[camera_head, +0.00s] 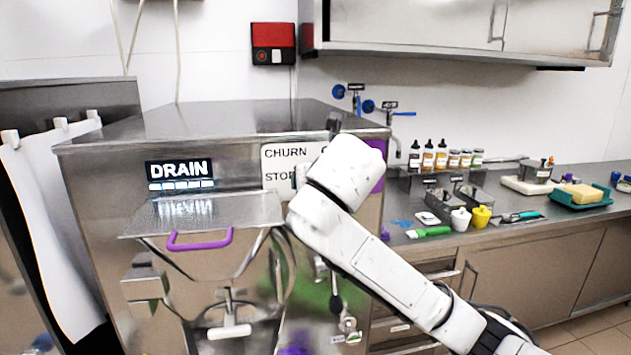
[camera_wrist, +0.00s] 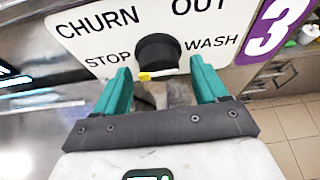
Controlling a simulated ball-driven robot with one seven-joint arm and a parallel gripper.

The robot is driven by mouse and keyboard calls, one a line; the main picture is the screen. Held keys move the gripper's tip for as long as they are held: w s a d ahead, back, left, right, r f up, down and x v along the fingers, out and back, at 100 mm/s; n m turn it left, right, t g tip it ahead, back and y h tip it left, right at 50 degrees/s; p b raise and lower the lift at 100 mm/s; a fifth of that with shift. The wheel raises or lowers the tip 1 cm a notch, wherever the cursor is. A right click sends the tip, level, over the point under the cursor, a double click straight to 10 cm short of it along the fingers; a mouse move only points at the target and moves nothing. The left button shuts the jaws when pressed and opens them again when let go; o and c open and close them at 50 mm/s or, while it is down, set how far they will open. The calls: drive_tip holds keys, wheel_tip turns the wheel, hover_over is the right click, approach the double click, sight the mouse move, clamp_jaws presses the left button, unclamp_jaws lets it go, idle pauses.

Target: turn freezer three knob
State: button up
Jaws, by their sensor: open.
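The freezer knob (camera_wrist: 157,52) is a round black dial on a white label plate (camera_wrist: 95,42) in the wrist view. Words CHURN, OUT, STOP and WASH surround it. A yellow mark shows at its lower edge, slightly left of centre, on the STOP side. A purple sign with a white 3 (camera_wrist: 268,32) is right of the plate. My gripper (camera_wrist: 159,70) is open, its two teal fingers apart on either side of the knob's lower part, with gaps visible. I cannot tell how deep they reach. In the head view my white arm covers the knob.
The steel freezer (camera_head: 220,120) has a DRAIN display (camera_head: 180,171) and a hopper with a purple handle (camera_head: 200,240) left of my arm. A counter on the right holds bottles (camera_head: 428,156), a yellow cup (camera_head: 481,217) and a teal tray (camera_head: 580,197).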

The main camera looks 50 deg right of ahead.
drive_tip(key=p+v, duration=0.1)
drive_tip(key=v, duration=0.9)
drive_tip(key=shift+a, duration=0.15)
drive_tip(key=shift+s, duration=0.1)
